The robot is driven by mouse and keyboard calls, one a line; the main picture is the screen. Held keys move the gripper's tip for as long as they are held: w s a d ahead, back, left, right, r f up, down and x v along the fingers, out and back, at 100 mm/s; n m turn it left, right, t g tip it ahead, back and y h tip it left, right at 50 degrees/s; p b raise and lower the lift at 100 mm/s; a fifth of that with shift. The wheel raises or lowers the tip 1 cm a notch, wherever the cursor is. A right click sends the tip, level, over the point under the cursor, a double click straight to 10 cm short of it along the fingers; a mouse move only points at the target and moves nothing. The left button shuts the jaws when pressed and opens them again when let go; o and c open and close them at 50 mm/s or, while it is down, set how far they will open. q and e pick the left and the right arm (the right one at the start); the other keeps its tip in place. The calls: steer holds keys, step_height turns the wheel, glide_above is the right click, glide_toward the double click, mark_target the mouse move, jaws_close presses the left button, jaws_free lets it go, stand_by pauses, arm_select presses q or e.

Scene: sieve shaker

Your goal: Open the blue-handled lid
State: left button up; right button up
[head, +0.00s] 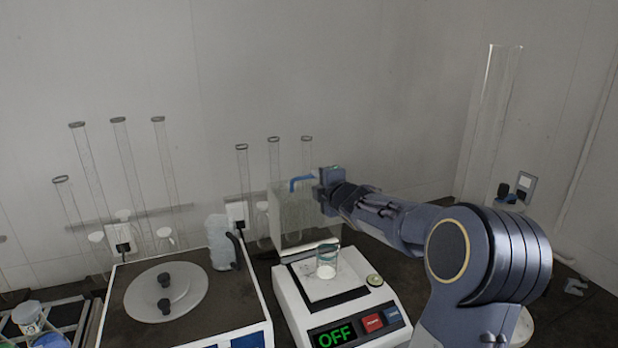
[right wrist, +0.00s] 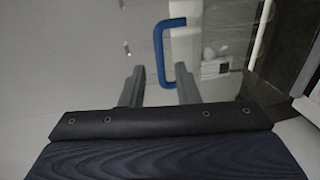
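The blue handle (head: 298,182) sits at the top of a clear panel (head: 291,215) behind the balance; I take this panel for the lid, and its edges are hard to make out. In the right wrist view the blue handle (right wrist: 159,52) is a bent bar on a see-through surface. My right gripper (head: 326,191) is just right of the handle in the head view. In the right wrist view its two fingers (right wrist: 159,80) are apart, with the handle's lower end between or just beyond them; contact cannot be told. My left gripper is not in view.
The white balance (head: 375,331) reads OFF and carries a glass beaker (head: 327,262) with white powder. Left of it stand a machine with a round lid (head: 166,292) and a clear jug (head: 219,243). Several tall glass tubes line the wall. A tall clear cylinder (head: 490,120) stands at right.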

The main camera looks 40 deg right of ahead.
mark_target(309, 177)
steer(key=p+x, duration=0.1)
steer(key=x, duration=0.5)
steer(key=shift+w+d+f, duration=0.1)
steer(key=shift+w+f, duration=0.05)
steer(key=shift+w, duration=0.15)
jaws_close()
